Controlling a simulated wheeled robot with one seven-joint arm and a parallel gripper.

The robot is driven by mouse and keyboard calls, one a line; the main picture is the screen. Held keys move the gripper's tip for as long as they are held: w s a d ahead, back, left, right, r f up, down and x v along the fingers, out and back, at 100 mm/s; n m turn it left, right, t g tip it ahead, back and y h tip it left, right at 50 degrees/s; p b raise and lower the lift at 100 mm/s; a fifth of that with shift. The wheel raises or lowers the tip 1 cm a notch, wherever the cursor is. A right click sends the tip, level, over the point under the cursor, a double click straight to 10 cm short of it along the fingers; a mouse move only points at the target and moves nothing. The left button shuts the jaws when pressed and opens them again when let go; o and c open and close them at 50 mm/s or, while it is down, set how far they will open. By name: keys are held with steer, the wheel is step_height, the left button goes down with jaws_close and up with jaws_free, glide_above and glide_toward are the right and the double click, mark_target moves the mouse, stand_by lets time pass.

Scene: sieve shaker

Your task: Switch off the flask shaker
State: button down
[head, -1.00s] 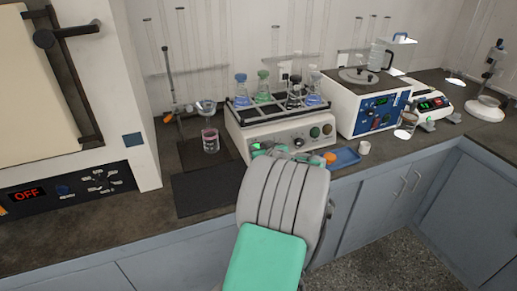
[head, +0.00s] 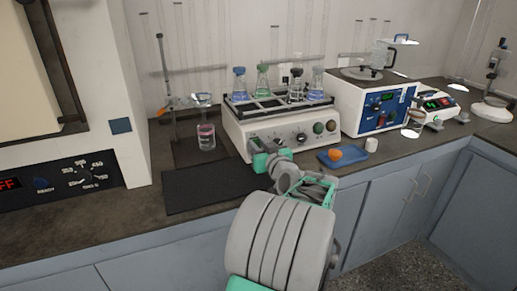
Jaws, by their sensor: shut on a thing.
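The flask shaker (head: 240,129) is a cream box with a dark rack on top that holds several flasks of blue, green and clear liquid. Its front panel has a dial (head: 301,138), a dark green button (head: 319,128) and an amber-coloured button (head: 331,126) at the right. My gripper (head: 256,149), with green parts, is at the left part of this front panel. It is shut on a control there, which the fingers hide. I cannot tell the control's shape or position.
A blue tray (head: 325,158) with an orange object (head: 335,154) lies right of my wrist, beside a small white cup (head: 371,144). A beaker (head: 206,138) stands left of the shaker. A dark mat (head: 205,190) lies in front. A white-and-blue device (head: 350,112) stands right.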

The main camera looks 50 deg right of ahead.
steer(key=c, duration=1.2)
jaws_free()
steer(key=shift+s, duration=0.1)
steer(key=v, duration=0.7)
steer(key=shift+s+a, duration=0.2)
steer(key=shift+s, duration=0.1)
